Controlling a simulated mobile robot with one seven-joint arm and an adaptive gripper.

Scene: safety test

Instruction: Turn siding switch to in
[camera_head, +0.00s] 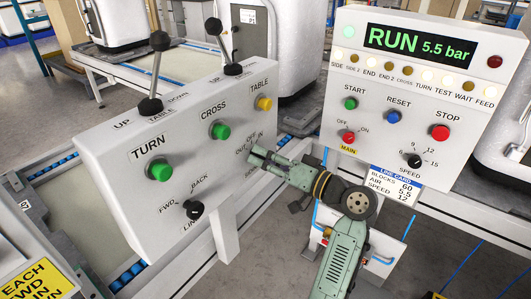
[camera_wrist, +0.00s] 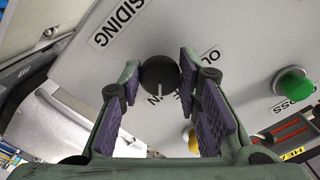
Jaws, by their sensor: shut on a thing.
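The siding switch (camera_wrist: 158,72) is a round black knob on the face of the light grey control box (camera_head: 128,215). In the wrist view it sits between the purple finger pads of my gripper (camera_wrist: 160,78), which is shut on it. A white mark on the knob points toward the bottom of that view. The SIDING label (camera_wrist: 116,22) is beside the knob; the OUT, OFF and IN lettering is partly covered by the fingers. In the head view my gripper (camera_head: 254,160) reaches the box's right part and hides the knob.
The box also carries TURN (camera_head: 159,170), CROSS (camera_head: 220,131) and TABLE (camera_head: 264,104) buttons, a LINE knob (camera_head: 195,210) and two upright levers (camera_head: 151,104) (camera_head: 233,69). A second panel (camera_head: 425,110) at the right reads RUN 5.5 bar. A conveyor (camera_head: 70,185) runs behind the box.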

